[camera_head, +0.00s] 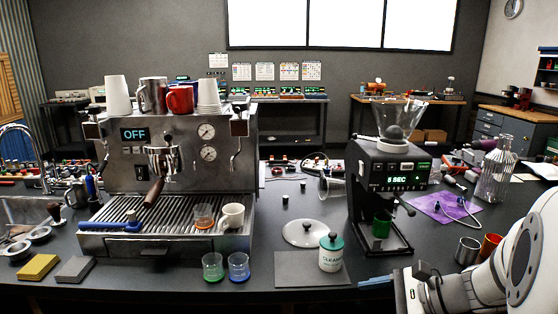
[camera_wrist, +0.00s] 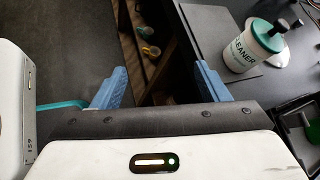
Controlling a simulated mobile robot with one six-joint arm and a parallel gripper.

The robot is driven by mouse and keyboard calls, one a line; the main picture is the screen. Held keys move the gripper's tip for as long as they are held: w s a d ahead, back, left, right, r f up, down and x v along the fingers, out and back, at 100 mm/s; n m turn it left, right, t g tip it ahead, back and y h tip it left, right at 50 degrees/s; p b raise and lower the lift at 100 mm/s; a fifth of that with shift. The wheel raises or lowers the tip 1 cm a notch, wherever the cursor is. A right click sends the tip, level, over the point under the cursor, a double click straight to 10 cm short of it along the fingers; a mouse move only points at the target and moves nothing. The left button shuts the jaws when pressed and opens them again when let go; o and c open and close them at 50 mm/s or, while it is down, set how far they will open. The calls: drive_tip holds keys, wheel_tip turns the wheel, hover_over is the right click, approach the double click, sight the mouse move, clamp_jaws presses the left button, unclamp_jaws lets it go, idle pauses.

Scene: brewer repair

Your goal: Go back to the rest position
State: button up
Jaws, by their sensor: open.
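My gripper (camera_wrist: 160,86) is open in the wrist view, its two blue fingers wide apart with nothing between them. Below the fingers are the dark table edge and a gap beside the table. In the head view my white arm comes in at the lower right, and a blue fingertip of my gripper (camera_head: 376,281) shows near the front table edge. The white cleaner bottle with a teal lid (camera_head: 331,253) stands upright on a dark mat (camera_head: 290,270), left of my gripper and apart from it. The bottle also shows at the upper right of the wrist view (camera_wrist: 250,50).
The espresso machine (camera_head: 170,180) reads OFF and stands at left. The grinder (camera_head: 385,180) stands just behind my gripper. Two small glasses (camera_head: 213,267) stand near the front edge.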

drive_tip(key=s+a+r+n+g+h+p, duration=0.1)
drive_tip(key=s+n+h, duration=0.4)
drive_tip(key=n, duration=0.4)
drive_tip(key=s+a+r+n+g+h+p, duration=0.1)
drive_tip(key=s+a+r+n+h+p, duration=0.1)
drive_tip(key=s+n+h, duration=0.3)
drive_tip(key=n, duration=0.4)
drive_tip(key=shift+a+r+h, duration=0.25)
drive_tip(key=shift+r+h, duration=0.05)
